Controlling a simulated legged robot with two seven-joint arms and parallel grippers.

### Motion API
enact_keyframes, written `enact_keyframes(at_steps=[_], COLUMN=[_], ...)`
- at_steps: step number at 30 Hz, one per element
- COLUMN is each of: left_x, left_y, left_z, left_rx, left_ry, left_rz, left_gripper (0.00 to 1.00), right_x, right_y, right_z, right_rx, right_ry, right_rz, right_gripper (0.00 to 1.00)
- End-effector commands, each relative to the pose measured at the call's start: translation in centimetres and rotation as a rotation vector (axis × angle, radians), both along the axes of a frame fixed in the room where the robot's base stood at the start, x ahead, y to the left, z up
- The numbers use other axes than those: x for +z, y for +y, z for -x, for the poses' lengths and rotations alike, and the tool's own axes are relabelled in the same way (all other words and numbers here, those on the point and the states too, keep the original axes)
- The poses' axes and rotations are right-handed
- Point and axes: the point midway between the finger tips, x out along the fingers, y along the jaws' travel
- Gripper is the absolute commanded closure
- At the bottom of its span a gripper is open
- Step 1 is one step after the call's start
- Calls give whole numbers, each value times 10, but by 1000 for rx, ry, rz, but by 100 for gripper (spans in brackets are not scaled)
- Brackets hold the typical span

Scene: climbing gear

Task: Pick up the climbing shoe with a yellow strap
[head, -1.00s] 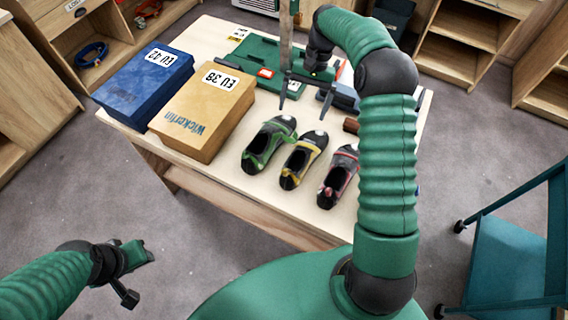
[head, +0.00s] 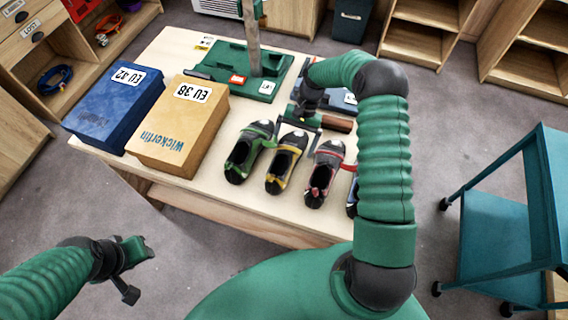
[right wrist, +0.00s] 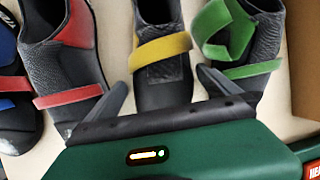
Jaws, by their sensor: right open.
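The climbing shoe with a yellow strap (head: 284,164) lies on the table, between a green-strapped shoe (head: 249,151) and a red-strapped shoe (head: 323,173). In the right wrist view the yellow-strapped shoe (right wrist: 163,50) is in the middle, with its yellow band across. My right gripper (head: 297,139) is open above the far end of this shoe. In the right wrist view the fingers of my right gripper (right wrist: 163,88) point to either side of it, with nothing held. My left gripper (head: 138,272) is open and empty, off the table at lower left.
A blue-strapped shoe (head: 352,196) is partly hidden behind my right arm. A blue box (head: 114,108) and a tan box (head: 180,125) stand at left. A green base with a post (head: 238,73) is behind. A teal cart (head: 500,220) stands right.

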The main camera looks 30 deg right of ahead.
Motion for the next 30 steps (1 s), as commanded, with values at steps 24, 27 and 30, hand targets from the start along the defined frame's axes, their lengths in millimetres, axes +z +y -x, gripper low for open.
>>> enact_keyframes(at_steps=[24,27,30], left_x=[1,1,1], left_y=[0,0,0], left_z=[0,0,0], left_rx=[0,0,0], left_ry=[0,0,0], left_rz=[0,0,0], left_gripper=[64,64,64], right_x=[-8,-8,-8], right_y=[3,3,3], right_z=[1,1,1], right_rx=[2,2,2], right_ry=[-1,-1,-1], right_rz=[0,0,0], right_gripper=[71,78,78])
